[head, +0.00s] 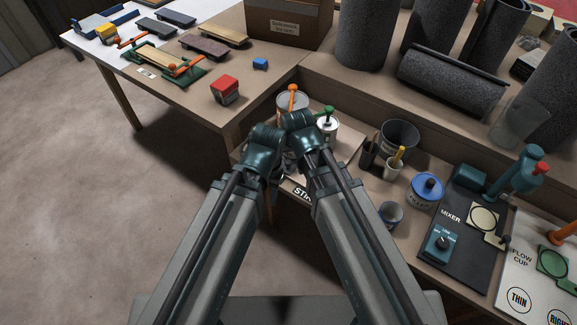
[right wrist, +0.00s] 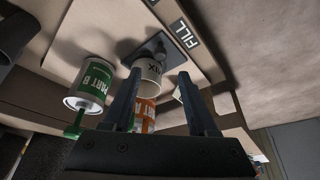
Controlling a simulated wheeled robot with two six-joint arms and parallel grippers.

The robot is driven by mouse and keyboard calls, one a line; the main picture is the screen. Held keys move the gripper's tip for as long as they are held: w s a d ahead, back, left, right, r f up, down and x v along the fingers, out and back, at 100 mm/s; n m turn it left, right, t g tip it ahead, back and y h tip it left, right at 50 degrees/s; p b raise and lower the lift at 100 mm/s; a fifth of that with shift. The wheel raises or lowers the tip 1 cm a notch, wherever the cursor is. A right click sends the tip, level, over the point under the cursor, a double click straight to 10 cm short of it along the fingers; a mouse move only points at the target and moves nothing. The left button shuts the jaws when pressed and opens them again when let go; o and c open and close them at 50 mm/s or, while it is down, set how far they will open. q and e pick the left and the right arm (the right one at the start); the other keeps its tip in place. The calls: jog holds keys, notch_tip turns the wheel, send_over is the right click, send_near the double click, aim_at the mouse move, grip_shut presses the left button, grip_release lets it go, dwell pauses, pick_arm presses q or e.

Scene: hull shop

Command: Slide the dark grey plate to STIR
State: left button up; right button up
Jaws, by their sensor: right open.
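The dark grey plate (right wrist: 146,47) lies beside the white FILL label (right wrist: 184,34) in the right wrist view. A pale cup marked MIX (right wrist: 149,68) stands on or at the plate, partly hiding it. My right gripper (right wrist: 160,76) is open, its two fingers apart with the cup seen between them; I cannot tell whether they touch anything. In the head view the STIR label (head: 302,193) shows between my two forearms, partly covered. My arms hide the plate there, and I cannot make out my left gripper.
A white PART B can with a green pump (right wrist: 92,85) and an orange-labelled can (right wrist: 146,112) stand close to my right gripper. In the head view, pots, a blue-lidded tin (head: 426,188) and the mixer base (head: 466,240) fill the bench to the right.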

aim_at(288, 162)
jog(key=b+x, duration=0.7)
jog(key=x, duration=0.1)
jog(key=shift+w+f, duration=0.15)
jog(key=shift+f, duration=0.15)
grip_shut()
dwell(1.1)
